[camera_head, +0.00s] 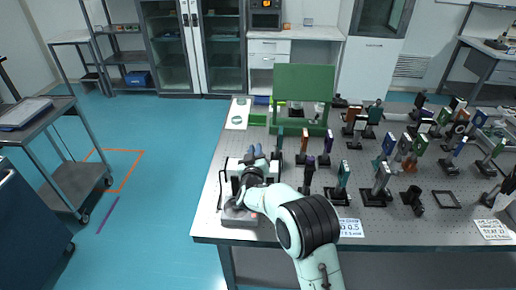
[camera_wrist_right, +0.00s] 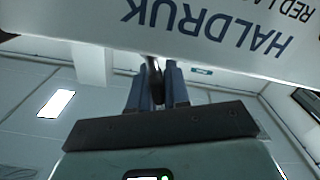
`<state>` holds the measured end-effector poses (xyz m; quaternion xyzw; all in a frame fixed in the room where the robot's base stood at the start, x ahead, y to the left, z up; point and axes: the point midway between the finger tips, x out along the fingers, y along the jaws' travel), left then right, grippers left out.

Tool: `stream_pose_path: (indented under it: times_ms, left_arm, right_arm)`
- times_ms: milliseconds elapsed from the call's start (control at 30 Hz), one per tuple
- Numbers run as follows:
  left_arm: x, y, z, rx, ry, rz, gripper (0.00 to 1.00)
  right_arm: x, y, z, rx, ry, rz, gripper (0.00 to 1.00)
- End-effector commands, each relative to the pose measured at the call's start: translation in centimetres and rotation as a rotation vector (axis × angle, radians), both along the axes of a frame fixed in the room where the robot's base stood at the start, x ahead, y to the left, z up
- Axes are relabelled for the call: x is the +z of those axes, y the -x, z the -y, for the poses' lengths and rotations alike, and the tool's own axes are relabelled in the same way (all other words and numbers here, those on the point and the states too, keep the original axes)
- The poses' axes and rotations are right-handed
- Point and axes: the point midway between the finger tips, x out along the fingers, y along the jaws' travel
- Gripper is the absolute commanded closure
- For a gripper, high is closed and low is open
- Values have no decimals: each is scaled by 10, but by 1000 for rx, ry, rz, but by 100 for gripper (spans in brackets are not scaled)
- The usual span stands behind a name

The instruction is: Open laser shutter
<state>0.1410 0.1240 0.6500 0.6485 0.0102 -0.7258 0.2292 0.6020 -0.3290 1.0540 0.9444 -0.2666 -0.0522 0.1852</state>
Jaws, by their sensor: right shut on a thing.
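The laser (camera_head: 233,166) is a white box near the left end of the optical table, partly hidden behind my right arm in the head view. In the right wrist view its white face (camera_wrist_right: 215,30) fills the top and bears upside-down "HALDRUK" and "RED LA..." lettering. My right gripper (camera_head: 254,151) is at the laser. In the right wrist view the blue fingers of my right gripper (camera_wrist_right: 160,86) are shut on a thin dark piece (camera_wrist_right: 156,82), which looks like the shutter lever beside the white face. Its far end is hidden. My left gripper is not in view.
The perforated optical table (camera_head: 290,222) carries several posts with optics to the right of the arm. A green panel (camera_head: 304,84) stands at the back. A grey box (camera_head: 238,217) sits at the front left, close to my arm. Carts stand left of the table.

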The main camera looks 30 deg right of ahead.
Motion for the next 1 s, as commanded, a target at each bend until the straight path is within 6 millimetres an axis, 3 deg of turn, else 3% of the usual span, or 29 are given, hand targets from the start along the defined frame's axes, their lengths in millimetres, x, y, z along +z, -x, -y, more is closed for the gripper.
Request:
stream_pose_path:
  times_ms: [367,867,900,933,1000]
  left_arm:
    - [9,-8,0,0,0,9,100]
    - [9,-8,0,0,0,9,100]
    - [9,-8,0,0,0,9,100]
    - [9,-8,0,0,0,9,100]
    - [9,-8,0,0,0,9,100]
  right_arm:
    - [-3,-3,-5,1,117,-72,100]
    - [-4,-3,-5,1,130,-81,100]
    - [-4,-3,-5,1,130,-81,71]
    - [-4,-3,-5,1,130,-81,63]
    - [-4,-3,-5,1,129,-81,63]
